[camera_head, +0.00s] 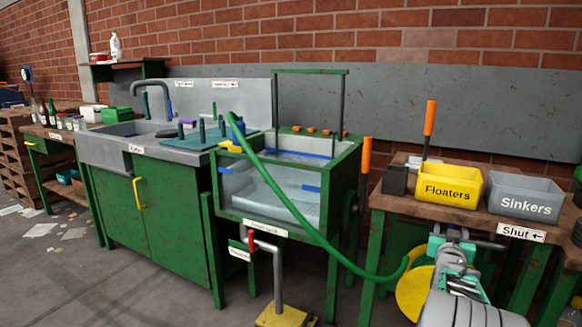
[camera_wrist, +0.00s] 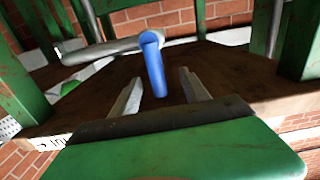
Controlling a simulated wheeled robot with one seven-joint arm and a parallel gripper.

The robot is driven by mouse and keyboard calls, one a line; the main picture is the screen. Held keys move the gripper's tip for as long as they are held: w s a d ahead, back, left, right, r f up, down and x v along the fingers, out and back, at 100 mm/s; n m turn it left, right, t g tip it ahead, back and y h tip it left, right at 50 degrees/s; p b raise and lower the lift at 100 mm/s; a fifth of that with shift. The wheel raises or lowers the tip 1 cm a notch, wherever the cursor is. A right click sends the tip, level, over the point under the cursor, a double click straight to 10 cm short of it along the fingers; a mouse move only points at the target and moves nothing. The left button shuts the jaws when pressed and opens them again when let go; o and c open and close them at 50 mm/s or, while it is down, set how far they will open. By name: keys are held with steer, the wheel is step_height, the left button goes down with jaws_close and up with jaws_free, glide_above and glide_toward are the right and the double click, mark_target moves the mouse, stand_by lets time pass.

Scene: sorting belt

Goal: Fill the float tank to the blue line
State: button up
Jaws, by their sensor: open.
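The float tank (camera_head: 228,205) is a green-framed clear-fronted box at the middle of the head view. Short blue marks (camera_head: 311,188) show on its walls; the water level inside is hard to tell. A green hose (camera_head: 300,215) runs from its upper left edge down to the right. My gripper (camera_wrist: 160,77) is open below the right table; it also shows in the head view (camera_head: 453,236). A blue handle (camera_wrist: 154,68) on a grey pipe (camera_wrist: 105,49) stands between or just beyond my fingers in the wrist view. Contact is not visible.
The right table (camera_head: 400,201) carries a yellow Floaters bin (camera_head: 448,186), a grey Sinkers bin (camera_head: 525,196) and a "Shut" arrow sign (camera_head: 521,233). Green table legs (camera_wrist: 299,40) flank my gripper. A pedal stand (camera_head: 278,285) stands before the tank.

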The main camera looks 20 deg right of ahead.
steer(key=shift+s, duration=0.1)
steer(key=b+v, duration=0.1)
steer(key=v, duration=0.7)
stand_by(0.4)
steer(key=w+a+r+n+g+y+p, duration=0.1)
steer(key=w+a+r+n+y+p, duration=0.2)
steer(key=a+p, duration=0.5)
steer(key=w+a+r+y+p, duration=0.25)
steer(key=a+r+p, duration=0.25)
steer(key=a, duration=0.4)
steer(key=w+a+r+n+g+y+p, duration=0.15)
steer(key=a+r+y+p, duration=0.25)
steer(key=a+p, duration=0.4)
steer(key=s+a+r+n+g+y+p, duration=0.2)
steer(key=s+a+p, duration=0.5)
steer(key=a, duration=0.4)
steer(key=s+a+r+n+g+y+p, duration=0.2)
steer(key=s+a+r+n+g+p, duration=0.1)
steer(key=s+a+r+p, duration=0.4)
steer(key=s+a+g+p, duration=0.1)
steer(key=s+a, duration=0.2)
steer(key=a, duration=0.2)
steer(key=shift+s+a, duration=0.2)
steer(key=shift+a, duration=0.15)
